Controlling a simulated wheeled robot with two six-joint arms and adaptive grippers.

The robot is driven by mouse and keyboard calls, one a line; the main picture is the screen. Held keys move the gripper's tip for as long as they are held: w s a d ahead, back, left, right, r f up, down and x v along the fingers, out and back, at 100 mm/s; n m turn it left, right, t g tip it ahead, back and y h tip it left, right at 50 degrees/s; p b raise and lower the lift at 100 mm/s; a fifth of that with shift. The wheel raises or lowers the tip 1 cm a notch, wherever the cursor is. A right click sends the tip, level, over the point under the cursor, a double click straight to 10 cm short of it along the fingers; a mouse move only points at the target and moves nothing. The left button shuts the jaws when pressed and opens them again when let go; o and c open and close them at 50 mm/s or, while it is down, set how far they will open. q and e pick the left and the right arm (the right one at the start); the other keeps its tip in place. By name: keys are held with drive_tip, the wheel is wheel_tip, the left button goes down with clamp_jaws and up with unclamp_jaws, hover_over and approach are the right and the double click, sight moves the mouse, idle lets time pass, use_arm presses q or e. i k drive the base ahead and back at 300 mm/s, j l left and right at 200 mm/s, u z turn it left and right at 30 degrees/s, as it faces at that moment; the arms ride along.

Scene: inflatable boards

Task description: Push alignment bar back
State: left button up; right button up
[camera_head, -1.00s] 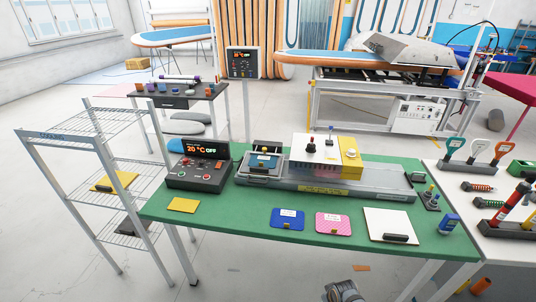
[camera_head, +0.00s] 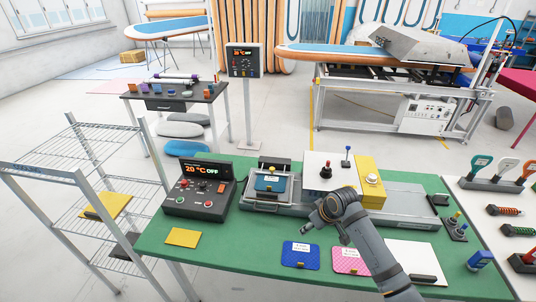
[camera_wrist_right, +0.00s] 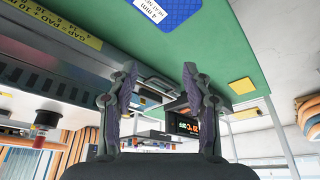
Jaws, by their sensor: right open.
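The bench machine (camera_head: 410,208) lies along the back of the green table. At its left end is a metal tray (camera_head: 262,207) with a bar-like front edge, holding a blue labelled pad (camera_head: 270,184). I cannot tell for certain which part is the alignment bar. My right gripper (camera_head: 306,229) is above the table, in front of the machine and right of the tray. In the right wrist view its two fingers (camera_wrist_right: 161,70) are apart with nothing between them. The tray lies beyond them, partly hidden. My left gripper is not in view.
A control box (camera_head: 200,188) reading 20 °C OFF stands left of the tray. The white-and-yellow carriage (camera_head: 372,190) stands right of it. Yellow (camera_head: 183,237), blue (camera_head: 300,254) and pink (camera_head: 348,261) pads lie in front. The green surface (camera_head: 235,250) between yellow and blue pads is clear.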

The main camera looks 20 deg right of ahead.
sight(272, 169)
drive_tip(key=i+l, duration=0.1)
drive_tip(key=i, duration=1.15)
